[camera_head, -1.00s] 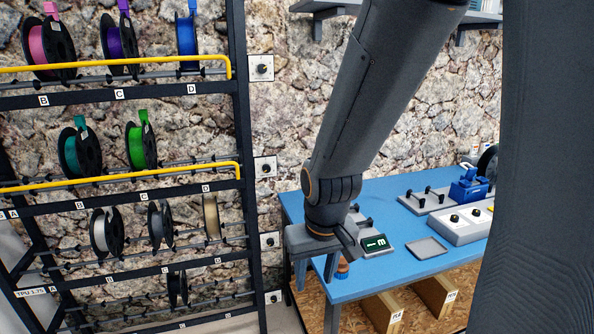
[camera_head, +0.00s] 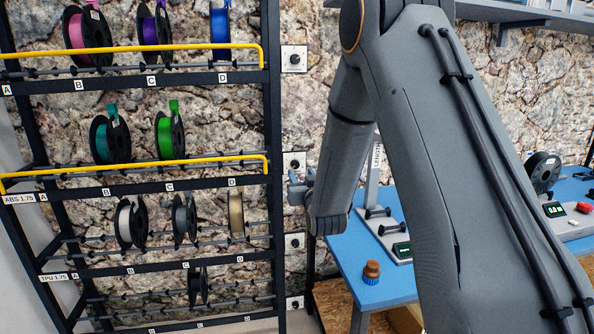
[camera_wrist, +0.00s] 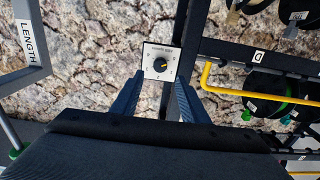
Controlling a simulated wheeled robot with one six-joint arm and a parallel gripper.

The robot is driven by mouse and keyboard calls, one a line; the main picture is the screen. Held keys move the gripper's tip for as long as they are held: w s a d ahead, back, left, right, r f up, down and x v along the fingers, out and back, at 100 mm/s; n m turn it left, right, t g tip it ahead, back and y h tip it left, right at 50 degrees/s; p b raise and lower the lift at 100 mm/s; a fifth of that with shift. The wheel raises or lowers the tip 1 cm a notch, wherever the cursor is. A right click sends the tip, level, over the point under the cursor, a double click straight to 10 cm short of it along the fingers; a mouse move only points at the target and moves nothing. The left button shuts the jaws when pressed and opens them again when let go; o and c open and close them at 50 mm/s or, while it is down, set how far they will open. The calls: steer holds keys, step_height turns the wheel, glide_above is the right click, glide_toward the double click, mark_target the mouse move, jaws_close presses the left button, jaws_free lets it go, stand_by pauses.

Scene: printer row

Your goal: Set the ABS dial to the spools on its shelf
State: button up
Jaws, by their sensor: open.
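In the head view, the shelf labelled ABS 1.75 (camera_head: 19,199) holds two spools, a teal one (camera_head: 111,138) and a green one (camera_head: 170,135). A dial on a pale wall plate (camera_head: 294,161) is right of that shelf, partly behind my gripper (camera_head: 299,188). In the wrist view, which is turned upside down, a dial (camera_wrist: 160,64) with a black knob and yellow pointer lies just beyond the tips of my gripper (camera_wrist: 160,82). Its jaws are open, one on each side of the plate, holding nothing. The dial's small markings are not readable.
Other wall dials sit above (camera_head: 294,59) and below (camera_head: 295,242). The black rack upright (camera_head: 273,180) and yellow rail (camera_wrist: 255,95) are close beside my gripper.

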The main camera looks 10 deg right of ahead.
mark_target(296, 165)
steer(key=shift+w+p, duration=0.75)
steer(key=shift+w, duration=2.85)
jaws_close()
